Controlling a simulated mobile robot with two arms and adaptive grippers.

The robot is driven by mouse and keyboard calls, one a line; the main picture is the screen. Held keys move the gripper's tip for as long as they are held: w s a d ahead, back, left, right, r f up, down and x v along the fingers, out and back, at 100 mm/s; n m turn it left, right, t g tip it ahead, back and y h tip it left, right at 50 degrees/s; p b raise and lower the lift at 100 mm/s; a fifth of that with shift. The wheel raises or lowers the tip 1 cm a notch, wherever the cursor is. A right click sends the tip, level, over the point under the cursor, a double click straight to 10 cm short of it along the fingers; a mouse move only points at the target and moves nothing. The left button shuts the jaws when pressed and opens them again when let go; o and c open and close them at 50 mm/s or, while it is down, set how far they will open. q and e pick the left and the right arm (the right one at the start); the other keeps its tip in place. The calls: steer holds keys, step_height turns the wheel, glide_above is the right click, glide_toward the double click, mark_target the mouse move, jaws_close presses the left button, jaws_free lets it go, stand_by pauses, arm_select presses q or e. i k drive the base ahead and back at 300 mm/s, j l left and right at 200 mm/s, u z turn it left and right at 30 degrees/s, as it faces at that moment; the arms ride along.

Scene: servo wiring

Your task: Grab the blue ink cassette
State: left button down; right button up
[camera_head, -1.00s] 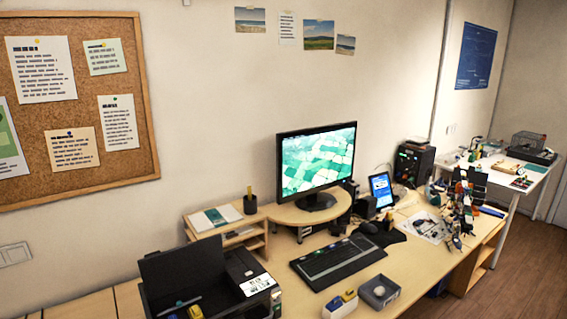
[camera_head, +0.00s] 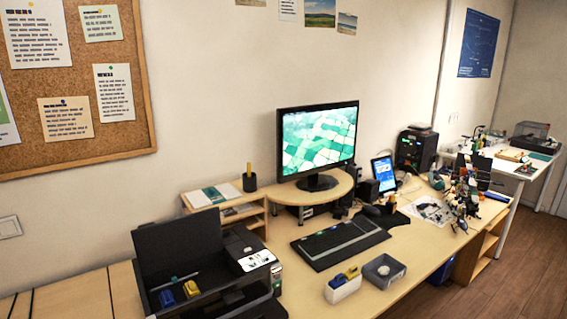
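A blue ink cassette (camera_head: 167,299) sits inside the open black printer (camera_head: 240,292) at the lower left of the head view. A yellow cassette (camera_head: 191,289) sits right beside it. A white box (camera_head: 342,291) in front of the keyboard holds another blue piece (camera_head: 337,281) and a yellow piece (camera_head: 352,272), which look like cassettes too. Neither of my grippers shows in the view.
A grey bin (camera_head: 384,271) stands right of the white box. A keyboard (camera_head: 340,242) and a monitor (camera_head: 317,140) stand behind. Tools and parts crowd the right end of the desk (camera_head: 425,240). The floor in front is clear.

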mark_target(167, 298)
steer(key=j+u, duration=0.1)
steer(key=u, duration=0.35)
steer(key=j+u, duration=0.15)
steer(key=u, duration=0.25)
steer(key=k, duration=0.05)
